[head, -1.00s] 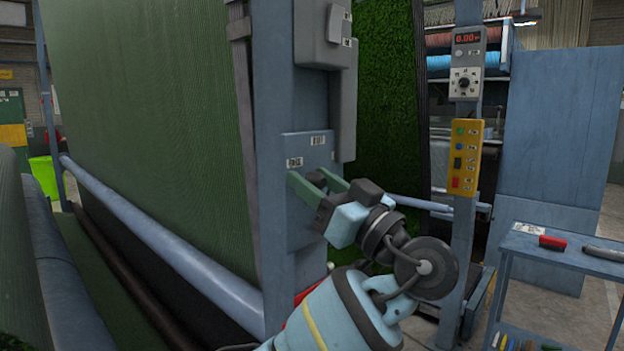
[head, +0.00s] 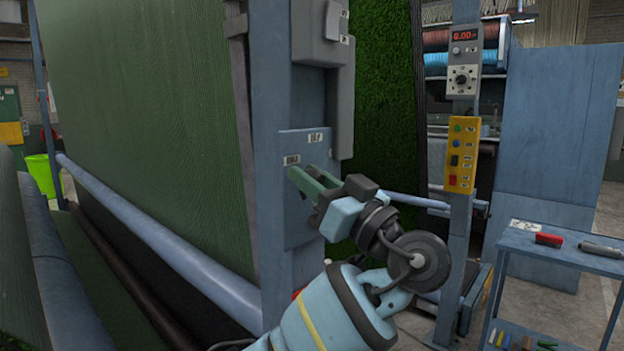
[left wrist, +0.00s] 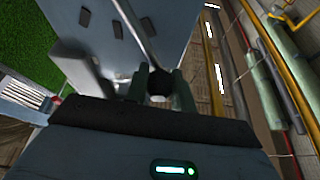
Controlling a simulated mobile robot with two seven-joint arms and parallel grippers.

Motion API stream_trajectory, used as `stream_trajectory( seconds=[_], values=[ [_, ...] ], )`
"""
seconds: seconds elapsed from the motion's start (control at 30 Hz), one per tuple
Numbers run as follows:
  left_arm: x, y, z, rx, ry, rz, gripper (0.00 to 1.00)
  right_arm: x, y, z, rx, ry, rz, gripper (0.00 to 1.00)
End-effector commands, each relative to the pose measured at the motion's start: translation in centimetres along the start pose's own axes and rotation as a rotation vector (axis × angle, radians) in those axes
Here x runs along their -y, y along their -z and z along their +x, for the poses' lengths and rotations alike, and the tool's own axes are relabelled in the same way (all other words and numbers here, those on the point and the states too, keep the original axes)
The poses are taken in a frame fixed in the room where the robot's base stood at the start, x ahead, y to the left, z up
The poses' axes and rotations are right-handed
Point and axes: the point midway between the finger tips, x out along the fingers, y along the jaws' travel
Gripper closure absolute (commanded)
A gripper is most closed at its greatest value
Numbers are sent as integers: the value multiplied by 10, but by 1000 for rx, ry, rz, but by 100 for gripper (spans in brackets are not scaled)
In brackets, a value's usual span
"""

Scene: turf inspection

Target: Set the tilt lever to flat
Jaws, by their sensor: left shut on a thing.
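The tilt lever shows in the left wrist view as a pale grey bar (left wrist: 137,30) running down from a blue-grey plate to a dark round knob (left wrist: 160,79). My left gripper (left wrist: 160,84) is shut on the knob, with a green finger on each side. In the head view, my left gripper (head: 312,180) is at the lower part of the blue-grey plate (head: 303,148) on the machine post. Two small white labels, one upper right and one lower left, are on this plate, too small to read. The lever is mostly hidden there by my fingers. My right gripper is out of view.
A large green turf sheet (head: 140,120) hangs left of the post, above a long blue roller (head: 160,240). A grey box (head: 340,100) is above the plate. A yellow button panel (head: 461,155) and a cart (head: 560,250) stand to the right.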

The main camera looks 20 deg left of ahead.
Motion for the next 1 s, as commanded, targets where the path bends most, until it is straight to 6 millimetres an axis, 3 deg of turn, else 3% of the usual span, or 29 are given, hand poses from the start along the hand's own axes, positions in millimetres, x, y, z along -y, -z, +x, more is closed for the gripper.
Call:
stream_trajectory(
  seconds=[1.0],
  values=[
    [-57, 17, 6, -1, -222, 526, 100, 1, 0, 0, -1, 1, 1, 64]
  ],
)
